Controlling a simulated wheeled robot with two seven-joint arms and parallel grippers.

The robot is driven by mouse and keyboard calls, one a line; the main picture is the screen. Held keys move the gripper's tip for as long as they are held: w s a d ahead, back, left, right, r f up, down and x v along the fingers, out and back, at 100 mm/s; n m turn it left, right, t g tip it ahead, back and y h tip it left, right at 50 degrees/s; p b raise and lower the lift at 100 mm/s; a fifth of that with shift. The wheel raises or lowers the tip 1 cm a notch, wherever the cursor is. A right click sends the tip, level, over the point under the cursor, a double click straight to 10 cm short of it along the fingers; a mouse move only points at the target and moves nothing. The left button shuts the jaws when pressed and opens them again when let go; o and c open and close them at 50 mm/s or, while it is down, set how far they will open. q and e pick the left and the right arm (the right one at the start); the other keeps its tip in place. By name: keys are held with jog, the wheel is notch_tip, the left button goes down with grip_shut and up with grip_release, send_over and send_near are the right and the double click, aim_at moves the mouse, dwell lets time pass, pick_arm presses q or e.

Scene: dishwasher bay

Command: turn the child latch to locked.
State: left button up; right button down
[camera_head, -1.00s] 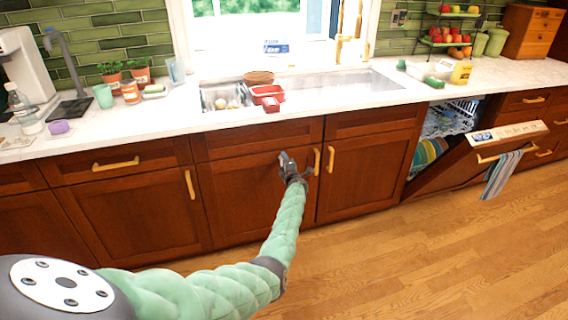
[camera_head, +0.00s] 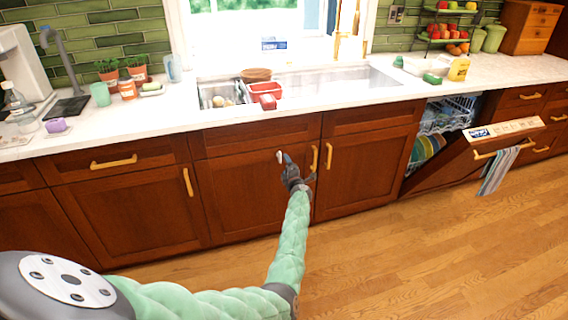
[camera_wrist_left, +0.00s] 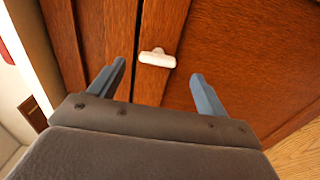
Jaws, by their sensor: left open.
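The child latch is a small white bar on a brown cabinet door under the sink. In the left wrist view the latch (camera_wrist_left: 157,58) lies crosswise on the narrow wooden frame strip, beside the recessed panel. In the head view the latch (camera_head: 279,156) shows just past my left gripper (camera_head: 297,167). In the left wrist view my left gripper (camera_wrist_left: 159,70) is open and empty, with one finger on each side of the latch in the picture. The fingers look apart from the latch. Any locked or unlocked marking is too small to read. My right gripper is not in view.
Two upright gold handles (camera_head: 314,158) stand close to the right of my left gripper. The counter edge (camera_head: 240,123) runs above. The open dishwasher door (camera_head: 490,150) with a striped towel hangs at the right. The wood floor (camera_head: 420,260) in front is clear.

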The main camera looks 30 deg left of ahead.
pick_arm(q)
jog(key=shift+v, duration=0.9)
